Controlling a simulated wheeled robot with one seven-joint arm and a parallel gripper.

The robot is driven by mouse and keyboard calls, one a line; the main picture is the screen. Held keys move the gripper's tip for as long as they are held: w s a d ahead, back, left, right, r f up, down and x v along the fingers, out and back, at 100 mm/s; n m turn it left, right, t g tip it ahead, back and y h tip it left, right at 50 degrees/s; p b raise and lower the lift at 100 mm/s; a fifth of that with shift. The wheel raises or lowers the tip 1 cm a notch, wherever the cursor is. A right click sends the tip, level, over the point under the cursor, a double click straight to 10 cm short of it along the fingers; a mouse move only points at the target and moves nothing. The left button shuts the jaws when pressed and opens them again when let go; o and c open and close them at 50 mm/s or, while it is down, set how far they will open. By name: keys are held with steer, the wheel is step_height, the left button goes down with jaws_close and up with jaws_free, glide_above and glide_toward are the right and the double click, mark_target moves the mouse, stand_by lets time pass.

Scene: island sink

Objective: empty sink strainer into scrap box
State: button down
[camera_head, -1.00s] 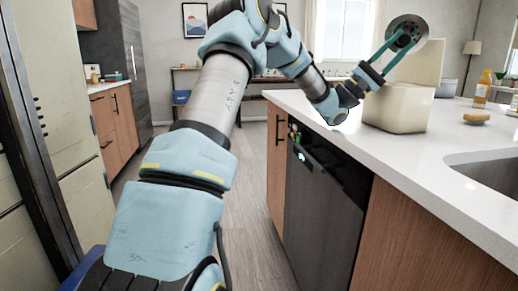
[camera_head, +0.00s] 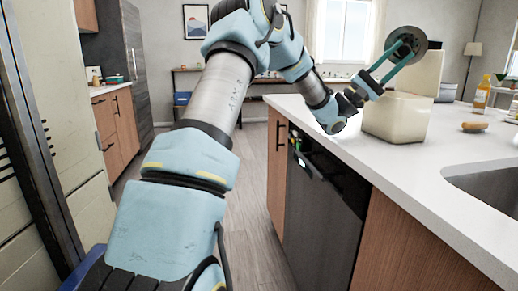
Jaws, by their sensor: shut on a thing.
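My gripper (camera_head: 404,48) is shut on the sink strainer (camera_head: 413,33), a round grey metal disc, at the upper right. The strainer is tilted and held up above the island counter. The scrap box (camera_head: 396,119) is a cream box standing on the counter's near left edge, with its lid (camera_head: 428,73) raised at the back. The strainer is above the box in the picture; how exactly it lines up with the opening cannot be told. The inside of the box and any scraps in the strainer are not visible.
The white island counter (camera_head: 390,168) has a sink basin (camera_head: 492,188) at the right. A sponge-like tan item (camera_head: 474,127) and an orange bottle (camera_head: 481,96) stand behind it. A dark dishwasher (camera_head: 320,225) is under the counter. The floor (camera_head: 235,200) left of the island is clear.

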step_height(320, 180, up, 5)
steer(key=n+t+y+p, duration=0.1)
steer(key=n+t+p, duration=0.2)
steer(key=p, duration=0.4)
steer(key=n+t+y+p, duration=0.2)
steer(key=n+t+p, duration=0.2)
steer(key=p, duration=0.3)
steer(key=n+t+y+p, duration=0.2)
steer(key=n+p, duration=0.3)
steer(key=p, duration=0.3)
steer(key=shift+s+a+n+t, duration=0.15)
steer(key=shift+n+t, duration=0.25)
steer(key=shift+t, duration=0.5)
steer(key=shift+f+n+y+p, duration=0.1)
steer(key=shift+n+y+p, duration=0.2)
steer(key=shift+p, duration=0.4)
